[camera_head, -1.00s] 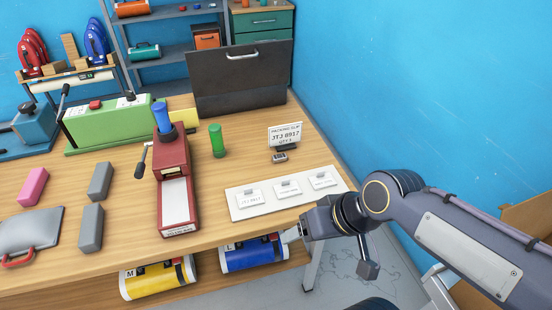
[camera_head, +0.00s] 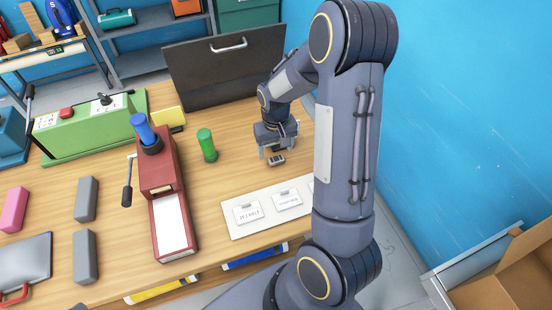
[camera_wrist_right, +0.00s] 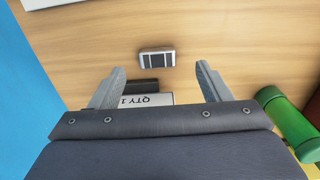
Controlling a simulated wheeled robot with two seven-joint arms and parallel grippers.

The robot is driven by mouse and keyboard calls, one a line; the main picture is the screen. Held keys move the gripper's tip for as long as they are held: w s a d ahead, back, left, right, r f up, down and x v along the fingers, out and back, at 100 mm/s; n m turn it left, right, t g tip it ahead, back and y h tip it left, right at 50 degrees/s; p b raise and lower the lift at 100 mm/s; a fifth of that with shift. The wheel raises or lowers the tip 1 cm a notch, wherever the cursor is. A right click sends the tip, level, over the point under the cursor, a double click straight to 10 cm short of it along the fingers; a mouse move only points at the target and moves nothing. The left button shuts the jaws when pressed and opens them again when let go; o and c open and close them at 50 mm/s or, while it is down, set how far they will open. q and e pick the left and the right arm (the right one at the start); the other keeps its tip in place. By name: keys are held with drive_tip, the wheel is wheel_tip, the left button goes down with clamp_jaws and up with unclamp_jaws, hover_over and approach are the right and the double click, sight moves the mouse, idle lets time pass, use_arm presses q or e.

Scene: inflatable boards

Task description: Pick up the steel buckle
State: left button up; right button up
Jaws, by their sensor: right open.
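The steel buckle (camera_head: 276,160) is a small silver rectangle with dark slots. It lies flat on the wooden table (camera_head: 225,175), and it also shows in the right wrist view (camera_wrist_right: 156,57). My right gripper (camera_head: 277,149) is low over the table behind the buckle. In the right wrist view its open fingers (camera_wrist_right: 160,72) are spread wider than the buckle, which lies just beyond the tips, apart from them. The packing slip stand (camera_wrist_right: 146,94) shows between the fingers, partly cut off by the gripper body. My left gripper is not in view.
A white board with label cards (camera_head: 238,230) lies in front of the buckle. A dark upright panel (camera_head: 207,90) stands behind. A red press (camera_head: 170,190) is farther left. The blue wall is to the right.

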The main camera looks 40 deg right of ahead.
sight(277, 160)
drive_tip(key=f, duration=0.2)
drive_tip(key=f+p, duration=0.1)
drive_tip(key=f, duration=0.1)
drive_tip(key=shift+d+f, duration=0.2)
drive_tip(key=shift+f, duration=0.2)
drive_tip(key=c, duration=1.1)
drive_tip(key=shift+o, duration=0.2)
drive_tip(key=shift+r, duration=0.1)
